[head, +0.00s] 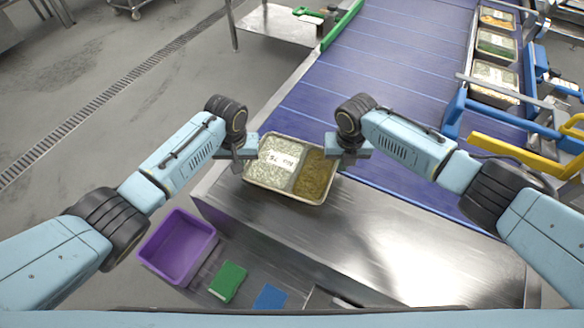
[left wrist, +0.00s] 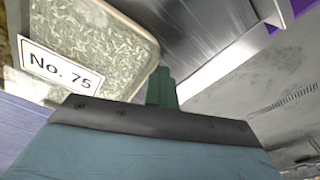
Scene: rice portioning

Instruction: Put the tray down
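The tray (head: 284,193) is a shallow rectangular container with pale grains in its left part and darker olive-brown food in its right part. It lies level over the far edge of the steel table, close to the conveyor. A white label reading "No. 75" (left wrist: 60,65) shows in the left wrist view. My left gripper (head: 238,165) is at the tray's left rim, and my right gripper (head: 343,163) is at its right rim. Both appear shut on the rim. In the left wrist view one green finger touches the tray's edge; the other finger is hidden.
The steel table (head: 400,235) is bare to the right. A blue conveyor (head: 380,65) runs behind it, with filled trays (head: 494,45) along its right side. A purple bin (head: 178,248), a green block (head: 228,281) and a blue block (head: 270,297) are at the front left.

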